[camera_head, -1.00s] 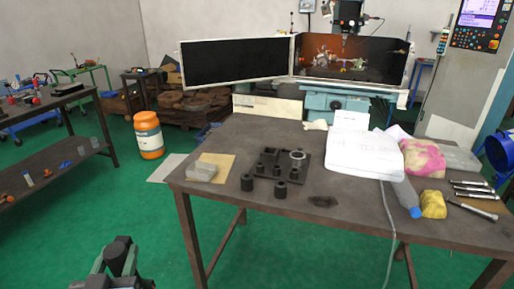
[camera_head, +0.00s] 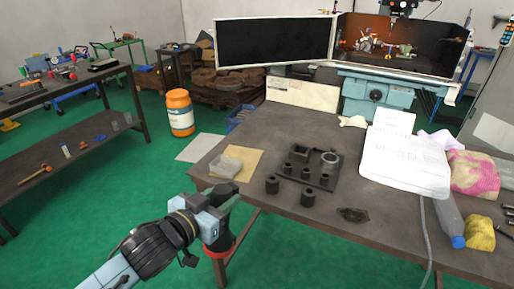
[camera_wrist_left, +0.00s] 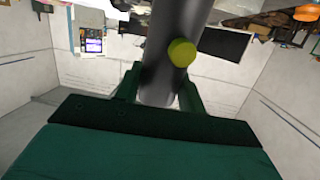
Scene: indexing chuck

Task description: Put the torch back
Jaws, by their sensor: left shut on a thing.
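My left gripper (camera_head: 207,204) reaches in from the lower left, beside the near left corner of the dark work table (camera_head: 262,133). It is shut on the torch (camera_head: 217,232), a dark cylinder with a red rim at its lower end, held in front of the table edge. In the left wrist view the torch (camera_wrist_left: 172,45) is a dark grey tube with a yellow-green button, between the green fingers of the left gripper (camera_wrist_left: 160,88). My right gripper is not in view.
A black fixture block (camera_head: 318,178) with sockets and several loose dark cylinders stand on the table. A clear box (camera_head: 226,166) lies on tan paper at its left corner. White sheets (camera_head: 405,160) lie at right. A second bench (camera_head: 75,88) stands left, with green floor between.

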